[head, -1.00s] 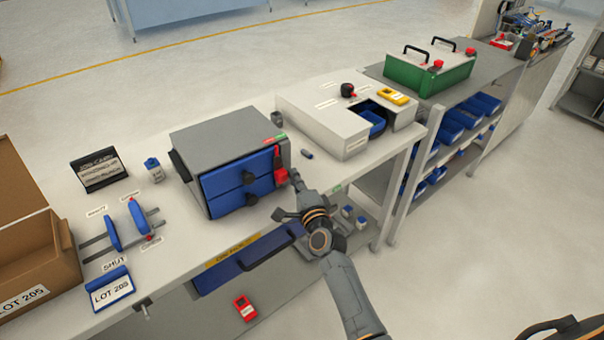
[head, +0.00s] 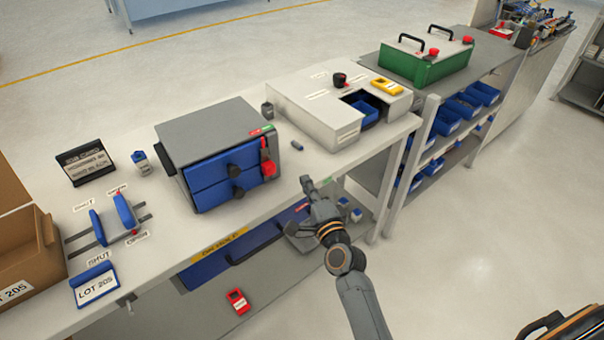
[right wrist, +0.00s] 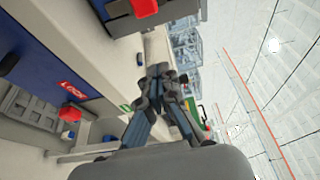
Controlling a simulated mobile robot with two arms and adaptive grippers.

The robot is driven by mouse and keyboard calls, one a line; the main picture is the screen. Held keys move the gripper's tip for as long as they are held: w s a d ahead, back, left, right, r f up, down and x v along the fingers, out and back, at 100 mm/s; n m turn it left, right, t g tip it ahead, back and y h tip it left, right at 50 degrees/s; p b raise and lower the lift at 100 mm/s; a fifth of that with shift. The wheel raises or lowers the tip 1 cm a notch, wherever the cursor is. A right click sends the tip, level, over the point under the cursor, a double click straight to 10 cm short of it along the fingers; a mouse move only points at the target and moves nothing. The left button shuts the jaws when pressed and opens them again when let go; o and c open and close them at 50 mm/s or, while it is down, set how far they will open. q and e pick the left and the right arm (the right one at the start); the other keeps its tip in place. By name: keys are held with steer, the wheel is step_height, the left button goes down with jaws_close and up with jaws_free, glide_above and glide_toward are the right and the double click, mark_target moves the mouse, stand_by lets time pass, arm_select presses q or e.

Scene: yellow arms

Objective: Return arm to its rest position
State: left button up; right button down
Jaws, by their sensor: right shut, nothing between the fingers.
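My right gripper (head: 306,183) is shut and empty, beside the front edge of the workbench (head: 250,222), to the right of the grey cabinet with blue drawers (head: 215,140). Its fingertips also show close together in the right wrist view (right wrist: 160,72). My right arm (head: 350,285) reaches up from the bottom of the head view. A red handle (head: 268,168) sits on the cabinet's right front side, left of the gripper and apart from it. My left gripper is not in view.
A blue drawer (head: 225,258) is under the bench front, left of the gripper. A white machine (head: 320,110) stands farther right on the bench. A side bench with blue bins (head: 462,108) and a green box (head: 425,62) lies beyond.

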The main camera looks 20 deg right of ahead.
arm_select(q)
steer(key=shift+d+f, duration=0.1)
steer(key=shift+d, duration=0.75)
arm_select(e)
steer(key=shift+s+d, duration=0.25)
steer(key=shift+s, duration=0.55)
steer(key=shift+f, duration=0.1)
